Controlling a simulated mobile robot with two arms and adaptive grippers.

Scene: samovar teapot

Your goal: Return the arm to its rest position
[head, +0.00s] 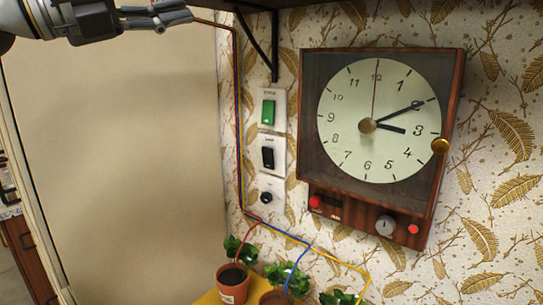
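My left gripper (188,12) is at the top left, its arm coming in from the left edge. Its dark fingers point right, high up in front of the plain beige panel and close to the picture's top edge. The fingers lie close together, and I cannot tell whether they are fully shut. No object shows between them. My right gripper is not in view.
A wooden wall clock (383,120) hangs on the patterned wall at right. Left of it are a green switch (268,112), a black switch (268,157) and a knob (266,198). A dark bracket (262,45) is above. Potted plants (232,285) and coloured wires are below.

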